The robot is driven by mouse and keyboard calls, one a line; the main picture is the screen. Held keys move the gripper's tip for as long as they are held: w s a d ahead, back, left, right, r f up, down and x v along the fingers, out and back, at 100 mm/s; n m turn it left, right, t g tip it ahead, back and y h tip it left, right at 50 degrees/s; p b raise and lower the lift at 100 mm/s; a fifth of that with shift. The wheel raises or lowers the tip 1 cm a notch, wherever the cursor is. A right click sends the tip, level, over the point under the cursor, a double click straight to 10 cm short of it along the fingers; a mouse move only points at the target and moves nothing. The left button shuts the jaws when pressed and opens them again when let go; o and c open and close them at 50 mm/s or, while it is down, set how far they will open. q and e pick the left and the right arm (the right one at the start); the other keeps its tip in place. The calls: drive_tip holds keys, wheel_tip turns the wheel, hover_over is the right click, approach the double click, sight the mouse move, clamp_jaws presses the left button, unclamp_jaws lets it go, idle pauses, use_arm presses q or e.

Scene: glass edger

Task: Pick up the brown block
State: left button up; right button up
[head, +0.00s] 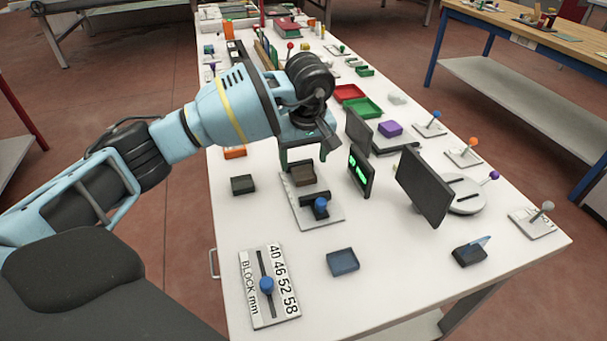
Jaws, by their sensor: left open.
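The brown block (303,175) sits on a light grey fixture plate (331,214) with a dark slotted piece and a blue knob (321,205) in front of it. My left gripper (304,160) is open and points down at the block from above and behind. Its fingers show to the left and right of the block's far part; I cannot tell whether they touch it. The gripper body hides what lies behind the block. My right gripper is not in view.
A dark block (243,184) lies left of the fixture, and a blue tray (342,261) lies in front. A slider plate marked "BLOCK mm" (283,302) is at the front left. A green-lit display (361,170) and a dark upright panel (424,187) stand to the right.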

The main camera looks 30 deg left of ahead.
sight(304, 172)
use_arm(q)
drive_tip(key=shift+w+a+f, duration=0.1)
drive_tip(key=shift+f, duration=0.9)
drive_tip(key=shift+w+a+f, duration=0.1)
drive_tip(key=shift+f, duration=0.85)
drive_tip(key=shift+c, duration=0.3)
drive_tip(key=c, duration=1.1)
drive_tip(key=shift+o, duration=0.2)
drive_tip(key=shift+r, duration=0.15)
